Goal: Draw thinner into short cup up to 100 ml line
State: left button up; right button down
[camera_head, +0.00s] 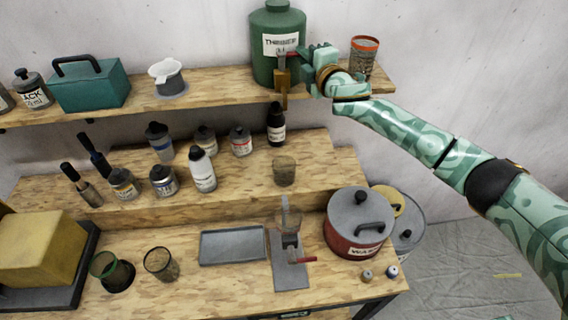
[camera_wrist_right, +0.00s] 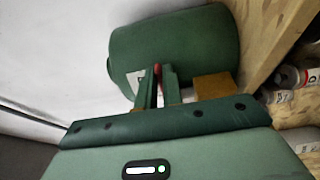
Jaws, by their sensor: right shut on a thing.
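The green thinner drum (camera_head: 277,20) stands on the upper shelf, its white label facing me; it also shows in the wrist view (camera_wrist_right: 185,50). A brown tap (camera_head: 282,78) hangs from its lower front, over the shelf edge. My right gripper (camera_head: 291,58) is at the tap, shut on its red handle (camera_wrist_right: 157,69). In the wrist view the two fingers (camera_wrist_right: 157,88) close around the handle. My left gripper is out of view.
A patterned can (camera_head: 363,56) stands on the shelf right of my gripper. Several bottles and jars (camera_head: 202,170) crowd the middle steps. A red wax pot (camera_head: 357,225), a grey tray (camera_head: 232,246) and a grey stand (camera_head: 290,270) occupy the lower bench.

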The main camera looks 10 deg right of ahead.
jog(key=shift+w+f+n+g+y, duration=0.15)
jog(key=shift+n+g+y, duration=0.2)
jog(key=shift+y, duration=0.25)
jog(key=shift+w+d+n+g+y, duration=0.1)
jog(key=shift+w+n+g+y, duration=0.2)
jog(key=shift+n+y, duration=0.45)
jog(key=shift+s, duration=0.1)
jog(key=shift+y, duration=0.25)
jog(key=shift+w+d+n+g+y+b, duration=0.15)
jog(key=shift+w+n+g+y+b, duration=0.05)
jog(key=shift+n+g+y+b, duration=0.35)
jog(key=shift+r+y, duration=0.25)
jog(key=shift+w+r+n+g+y+b, duration=0.2)
jog(key=shift+n+g+y+b, duration=0.3)
jog(key=shift+n+y+b, duration=0.25)
